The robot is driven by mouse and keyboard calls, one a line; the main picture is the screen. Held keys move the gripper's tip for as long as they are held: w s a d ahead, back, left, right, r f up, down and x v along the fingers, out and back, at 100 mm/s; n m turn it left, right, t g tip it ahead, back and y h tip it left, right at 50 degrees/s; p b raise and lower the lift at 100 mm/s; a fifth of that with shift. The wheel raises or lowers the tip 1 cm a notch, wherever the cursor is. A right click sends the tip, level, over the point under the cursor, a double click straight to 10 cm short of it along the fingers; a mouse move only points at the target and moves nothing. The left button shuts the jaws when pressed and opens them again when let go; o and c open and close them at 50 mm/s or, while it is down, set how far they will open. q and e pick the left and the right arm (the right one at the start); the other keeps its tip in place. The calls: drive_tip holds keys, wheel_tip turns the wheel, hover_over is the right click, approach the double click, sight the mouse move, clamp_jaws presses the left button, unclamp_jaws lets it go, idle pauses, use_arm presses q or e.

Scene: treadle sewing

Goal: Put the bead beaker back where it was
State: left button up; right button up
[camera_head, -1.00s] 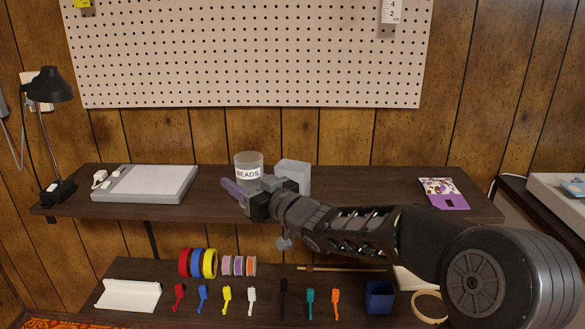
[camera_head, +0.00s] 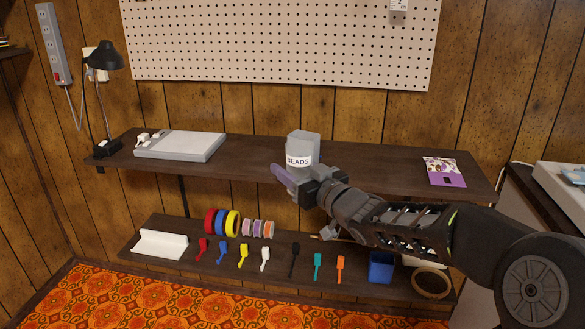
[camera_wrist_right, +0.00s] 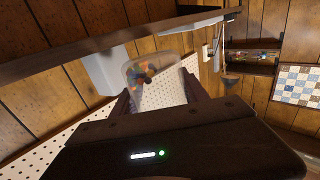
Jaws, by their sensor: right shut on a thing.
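The bead beaker (camera_head: 299,160), a clear cup with a white BEADS label, is at the upper shelf in the head view. My right gripper (camera_head: 287,178), with purple fingers, is shut on its lower part, near the shelf's front edge. Whether the beaker's base touches the shelf is hidden. In the right wrist view the beaker (camera_wrist_right: 146,76), with coloured beads inside, is between the fingers. My left gripper is not in view.
A pale grey container (camera_head: 304,138) stands behind the beaker, overlapped by it. The upper shelf (camera_head: 375,165) is bare to the right up to a purple patterned packet (camera_head: 446,175). A grey slab (camera_head: 182,146) and a black lamp (camera_head: 104,56) are at left. Spools and small tools are below.

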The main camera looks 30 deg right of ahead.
drive_tip(key=shift+s+a+r, duration=0.35)
drive_tip(key=shift+s+r, duration=0.1)
drive_tip(key=shift+s, duration=0.25)
drive_tip(key=s+a+f+n+y, duration=0.1)
drive_tip(key=s+a+f+y, duration=0.1)
drive_tip(key=a+f, duration=1)
drive_tip(key=shift+s+a+f+n+g+y, duration=0.15)
drive_tip(key=shift+a+f+n+g+y, duration=0.2)
drive_tip(key=shift+f, duration=0.6)
